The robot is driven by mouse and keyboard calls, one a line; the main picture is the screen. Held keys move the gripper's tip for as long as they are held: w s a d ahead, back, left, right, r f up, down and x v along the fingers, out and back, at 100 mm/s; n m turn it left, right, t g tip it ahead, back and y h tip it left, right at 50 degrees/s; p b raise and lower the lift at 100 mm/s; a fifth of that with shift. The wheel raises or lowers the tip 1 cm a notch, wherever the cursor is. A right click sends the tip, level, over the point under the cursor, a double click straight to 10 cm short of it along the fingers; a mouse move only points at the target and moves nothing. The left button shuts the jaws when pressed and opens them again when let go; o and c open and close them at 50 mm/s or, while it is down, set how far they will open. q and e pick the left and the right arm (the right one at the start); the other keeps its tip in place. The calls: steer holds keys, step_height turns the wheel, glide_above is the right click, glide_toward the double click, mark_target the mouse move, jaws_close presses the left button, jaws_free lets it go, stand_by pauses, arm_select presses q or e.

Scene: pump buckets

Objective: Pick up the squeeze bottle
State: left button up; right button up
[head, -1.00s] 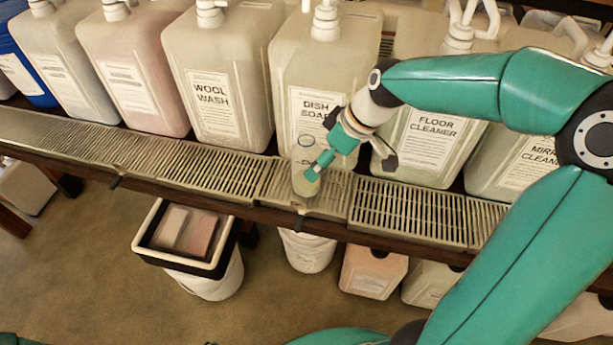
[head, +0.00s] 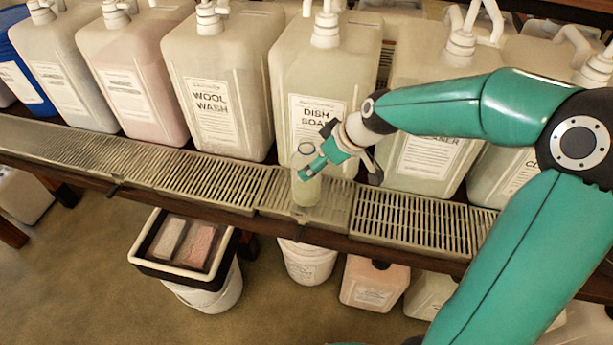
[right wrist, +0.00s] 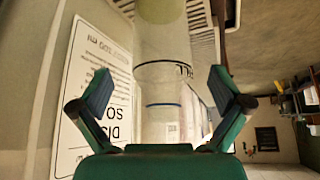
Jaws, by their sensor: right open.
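The squeeze bottle (head: 306,190) is a clear, pale bottle standing upright on the slatted drip rail in front of the dish soap jug (head: 321,85). In the right wrist view, the bottle (right wrist: 161,45) lies between my right gripper's two spread fingers (right wrist: 163,92), with a gap on both sides. In the head view, my right gripper (head: 308,168) is at the bottle's upper part and hides some of it. It is open. My left gripper is not in view.
A row of large pump jugs, among them the wool wash jug (head: 215,85), stands close behind the rail (head: 410,213). Below the rail are a white bucket with a black-lined tray (head: 208,290), another bucket (head: 307,262) and a pink jug (head: 372,283).

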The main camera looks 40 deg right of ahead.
steer(key=p+x, duration=0.1)
steer(key=x, duration=0.4)
steer(key=shift+w+a, duration=0.2)
steer(key=c, duration=1.4)
steer(key=shift+c, duration=0.2)
steer(key=shift+r, duration=0.1)
